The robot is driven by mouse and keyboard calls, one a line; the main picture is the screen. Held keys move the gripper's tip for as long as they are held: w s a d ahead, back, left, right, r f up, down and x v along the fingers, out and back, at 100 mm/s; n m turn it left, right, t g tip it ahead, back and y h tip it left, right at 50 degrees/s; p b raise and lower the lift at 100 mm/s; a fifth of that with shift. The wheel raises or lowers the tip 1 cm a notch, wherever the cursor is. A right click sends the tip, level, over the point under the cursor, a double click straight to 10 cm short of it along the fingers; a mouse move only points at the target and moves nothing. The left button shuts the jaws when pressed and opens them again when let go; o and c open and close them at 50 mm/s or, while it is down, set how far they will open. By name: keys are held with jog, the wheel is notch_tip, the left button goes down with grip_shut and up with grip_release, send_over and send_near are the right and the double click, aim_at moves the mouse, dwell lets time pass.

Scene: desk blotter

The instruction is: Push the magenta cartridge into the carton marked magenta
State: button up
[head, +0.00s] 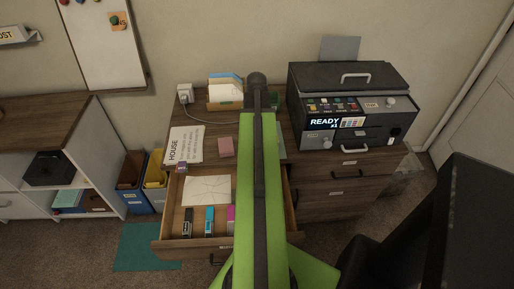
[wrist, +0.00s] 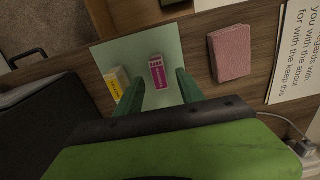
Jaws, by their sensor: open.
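A small magenta block (wrist: 158,74) with a pale end and a white label lies on the pale green blotter (wrist: 105,50) in the wrist view. I cannot tell if it is the cartridge or its carton. My gripper (wrist: 160,84) is open, one finger on each side of it, with gaps showing. A yellow block with a label (wrist: 118,82) lies left of the left finger. In the head view my arm hides most of the blotter. A slim magenta item (head: 231,214) is in the open drawer, partly behind my arm, beside cyan (head: 209,219) and black (head: 188,222) ones.
A pink pad (wrist: 230,53) and a printed sheet (wrist: 298,60) lie right of the blotter in the wrist view. The printer (head: 350,108) stands right of my arm. The open drawer (head: 165,222) juts out in front. An envelope holder (head: 225,104) stands behind.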

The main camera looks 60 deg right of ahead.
notch_tip(320, 180, down, 4)
jog(key=shift+s+r+b, duration=0.1)
jog(key=shift+r+b, duration=0.15)
jog(key=shift+b, duration=0.85)
jog(key=shift+r, duration=0.15)
jog(key=shift+c, duration=0.2)
grip_shut()
jog(key=shift+r, duration=0.1)
notch_tip(320, 180, up, 4)
jog(key=p, duration=0.4)
jog(key=shift+r+p, duration=0.1)
jog(key=shift+p, duration=0.25)
jog(key=s+d+r+p, duration=0.2)
jog(key=s+r+p, duration=0.4)
jog(key=s, duration=0.5)
jog(key=shift+s+r+p, duration=0.25)
jog(key=shift+r+p, duration=0.05)
